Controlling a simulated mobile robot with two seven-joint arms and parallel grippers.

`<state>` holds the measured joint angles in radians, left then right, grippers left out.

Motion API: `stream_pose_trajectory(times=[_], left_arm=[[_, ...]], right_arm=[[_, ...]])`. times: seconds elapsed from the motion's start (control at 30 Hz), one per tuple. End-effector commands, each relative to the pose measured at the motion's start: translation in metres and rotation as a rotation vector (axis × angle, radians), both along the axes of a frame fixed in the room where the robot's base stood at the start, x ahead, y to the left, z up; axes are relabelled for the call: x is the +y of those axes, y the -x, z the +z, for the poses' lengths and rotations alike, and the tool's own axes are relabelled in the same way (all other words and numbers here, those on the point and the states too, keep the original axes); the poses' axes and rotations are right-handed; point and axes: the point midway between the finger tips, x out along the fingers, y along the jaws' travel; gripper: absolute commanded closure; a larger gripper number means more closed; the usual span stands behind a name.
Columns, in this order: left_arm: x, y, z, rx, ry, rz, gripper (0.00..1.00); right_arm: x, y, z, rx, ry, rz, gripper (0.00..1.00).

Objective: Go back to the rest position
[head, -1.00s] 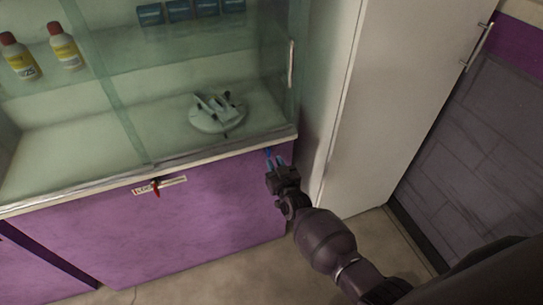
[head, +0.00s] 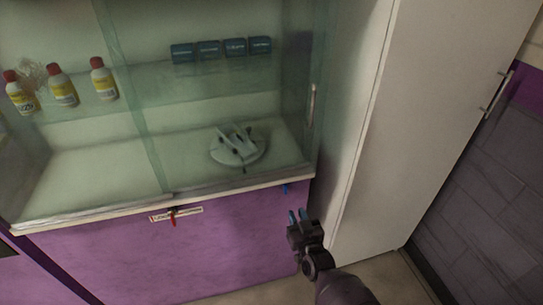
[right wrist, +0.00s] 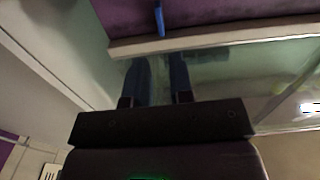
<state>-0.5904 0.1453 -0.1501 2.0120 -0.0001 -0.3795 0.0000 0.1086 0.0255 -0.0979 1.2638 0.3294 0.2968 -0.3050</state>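My right gripper (head: 298,215) is in front of the purple cabinet, near its right edge. Its two blue fingers stand apart with nothing between them, and the right wrist view also shows them apart (right wrist: 160,82). A small blue piece (head: 284,188) sits just under the cabinet's pale ledge, up and left of the fingertips and apart from them. The blue piece also shows in the right wrist view (right wrist: 158,18), beyond the fingers. My left gripper is out of view.
A red piece (head: 173,219) hangs by a label on the purple front. A tall white cupboard (head: 400,130) stands close on the right.

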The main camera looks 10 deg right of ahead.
Motion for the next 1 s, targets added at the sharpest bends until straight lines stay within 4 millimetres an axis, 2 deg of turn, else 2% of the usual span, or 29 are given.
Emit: stream_pose_trajectory(times=[0.27, 0.43, 0.57, 0.67, 0.77, 1.0], left_arm=[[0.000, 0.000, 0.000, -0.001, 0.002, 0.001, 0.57], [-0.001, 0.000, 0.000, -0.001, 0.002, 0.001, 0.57], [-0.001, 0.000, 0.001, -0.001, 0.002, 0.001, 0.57], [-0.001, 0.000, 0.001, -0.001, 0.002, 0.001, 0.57], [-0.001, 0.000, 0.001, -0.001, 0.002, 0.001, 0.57], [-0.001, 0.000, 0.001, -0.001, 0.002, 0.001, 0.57]], right_arm=[[0.004, -0.001, -0.006, 0.056, -0.034, 0.021, 0.79], [0.014, -0.010, 0.024, 0.098, -0.051, 0.074, 0.79], [0.009, 0.008, 0.034, 0.155, -0.040, 0.091, 0.79], [0.001, 0.033, 0.037, 0.209, -0.024, 0.089, 0.79], [-0.012, 0.068, 0.036, 0.276, -0.004, 0.076, 0.79], [-0.043, 0.163, 0.030, 0.424, 0.058, 0.026, 0.79]])
